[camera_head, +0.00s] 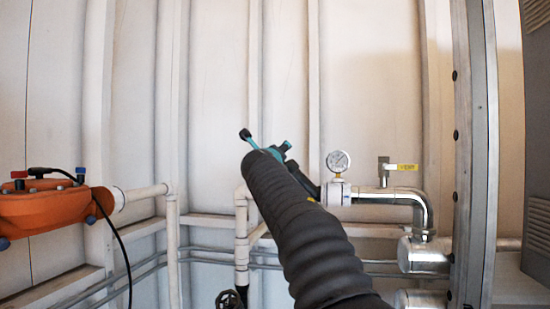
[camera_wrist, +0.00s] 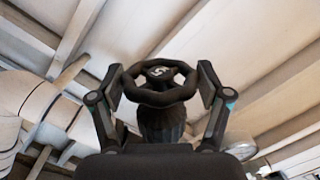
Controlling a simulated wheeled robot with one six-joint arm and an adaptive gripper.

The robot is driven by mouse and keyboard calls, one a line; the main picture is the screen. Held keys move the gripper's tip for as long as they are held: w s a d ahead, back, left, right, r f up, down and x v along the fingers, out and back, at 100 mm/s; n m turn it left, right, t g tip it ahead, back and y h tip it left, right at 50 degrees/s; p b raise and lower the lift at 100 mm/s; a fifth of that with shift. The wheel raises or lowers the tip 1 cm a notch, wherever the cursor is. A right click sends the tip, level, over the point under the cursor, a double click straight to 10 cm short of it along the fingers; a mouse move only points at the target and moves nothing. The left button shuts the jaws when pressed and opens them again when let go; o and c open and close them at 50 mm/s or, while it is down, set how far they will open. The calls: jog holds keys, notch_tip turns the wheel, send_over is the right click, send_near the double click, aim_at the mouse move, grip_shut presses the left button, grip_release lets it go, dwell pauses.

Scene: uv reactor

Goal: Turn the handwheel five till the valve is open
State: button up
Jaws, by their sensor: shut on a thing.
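A black handwheel (camera_wrist: 160,97) with a pale mark on its hub shows in the middle of the wrist view, on top of a dark ribbed body. My gripper (camera_wrist: 161,84) has one finger on each side of the wheel, and the pads close on its rim at left and right. In the head view my dark sleeved arm reaches up through the middle and hides the held wheel. Only teal and black parts at the arm's far end show there. The valve's opening state cannot be seen.
An orange housing (camera_head: 50,205) with a black cable is at left. Another dark handwheel (camera_head: 229,299) is at the bottom. A metal post (camera_head: 475,150) stands at right.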

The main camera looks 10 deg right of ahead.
jog(key=shift+f, duration=0.15)
jog(key=o, duration=0.8)
jog(key=shift+w+a, duration=0.1)
jog(key=shift+o, duration=0.2)
jog(key=shift+s+a, duration=0.1)
jog(key=shift+s, duration=0.25)
jog(key=v, duration=1.1)
jog(key=shift+s, duration=0.2)
jog(key=shift+a, duration=0.1)
